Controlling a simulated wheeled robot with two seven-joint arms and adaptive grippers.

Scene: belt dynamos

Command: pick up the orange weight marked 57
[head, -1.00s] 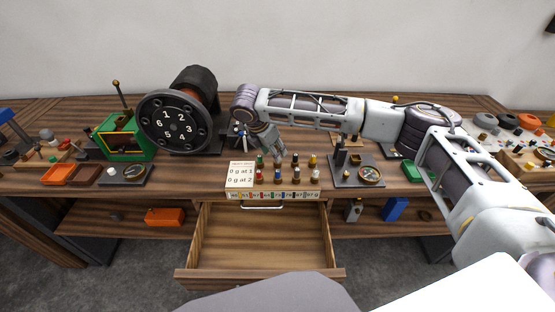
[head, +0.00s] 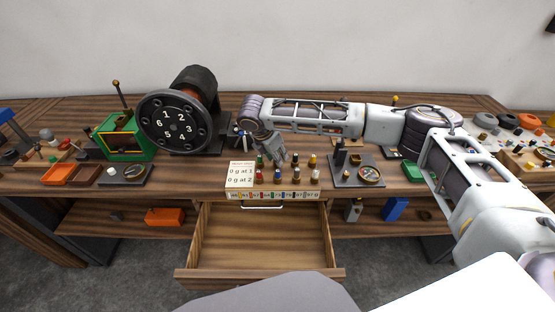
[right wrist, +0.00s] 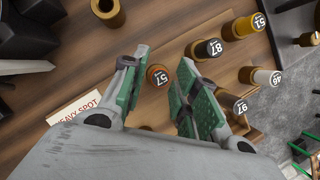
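The orange weight marked 57 (right wrist: 158,75) stands upright in the right wrist view, its round dark-orange top facing the camera. My right gripper (right wrist: 153,71) is open, its two green-padded fingers on either side of the weight in this view. I cannot tell how far above it the fingertips are. In the head view my right gripper (head: 276,153) hangs over the back of the weight rack (head: 272,194); I cannot tell which small weight there is 57. My left gripper is not in view.
Neighbouring weights stand close: 87 (right wrist: 207,48), 97 (right wrist: 232,101), 51 (right wrist: 246,26) and 46 (right wrist: 266,77). An open empty drawer (head: 265,250) juts out below the rack. A large numbered drum (head: 172,120) stands to the left, a black gauge stand (head: 345,178) to the right.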

